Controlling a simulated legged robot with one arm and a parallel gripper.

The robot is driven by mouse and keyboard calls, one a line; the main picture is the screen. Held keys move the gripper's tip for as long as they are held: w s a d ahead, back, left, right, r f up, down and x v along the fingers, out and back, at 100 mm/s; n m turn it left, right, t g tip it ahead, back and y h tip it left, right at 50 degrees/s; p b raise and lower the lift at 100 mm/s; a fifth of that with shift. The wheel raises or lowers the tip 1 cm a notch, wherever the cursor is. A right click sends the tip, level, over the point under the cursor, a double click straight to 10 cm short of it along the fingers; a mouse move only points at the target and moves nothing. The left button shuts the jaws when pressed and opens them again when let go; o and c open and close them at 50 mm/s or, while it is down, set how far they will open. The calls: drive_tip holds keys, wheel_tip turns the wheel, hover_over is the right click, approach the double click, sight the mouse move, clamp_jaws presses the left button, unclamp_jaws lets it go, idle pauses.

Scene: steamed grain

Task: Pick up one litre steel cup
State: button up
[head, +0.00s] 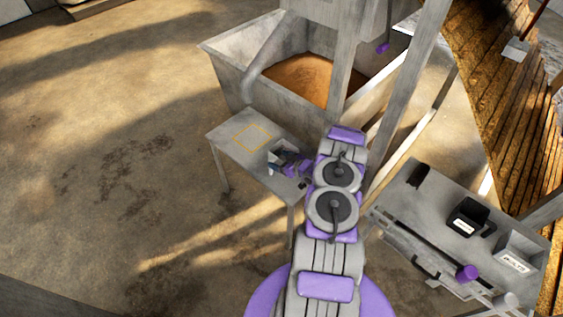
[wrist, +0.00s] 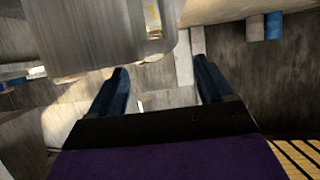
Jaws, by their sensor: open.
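A grey metal cup (head: 283,146) stands on the small grey table, partly hidden by my gripper (head: 284,166). In the wrist view a large, blurred grey rounded body with a yellow mark, probably the steel cup (wrist: 95,35), fills the upper left. My gripper (wrist: 160,70) is open, its two dark fingers apart. The rounded body lies beyond the left finger and reaches partly across the gap. Nothing is visibly clamped, and I cannot tell whether a finger touches it.
The small table (head: 222,128) has a yellow outlined square (head: 251,137) on its clear left part. A large grey trough (head: 230,75) with brown grain (head: 298,78) stands behind. A right-hand bench (head: 425,205) carries a black container (head: 467,217) and a labelled grey box (head: 518,255). Grey posts stand near my arm.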

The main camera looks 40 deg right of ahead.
sight(273, 159)
drive_tip(key=w+f, duration=0.1)
drive_tip(key=w+b, duration=0.1)
drive_tip(key=w+f, duration=0.1)
drive_tip(key=shift+w+a+f+b, duration=0.3)
drive_tip(key=shift+f+b, duration=0.05)
drive_tip(key=shift+w, duration=0.35)
drive_tip(key=shift+c, duration=0.4)
clamp_jaws()
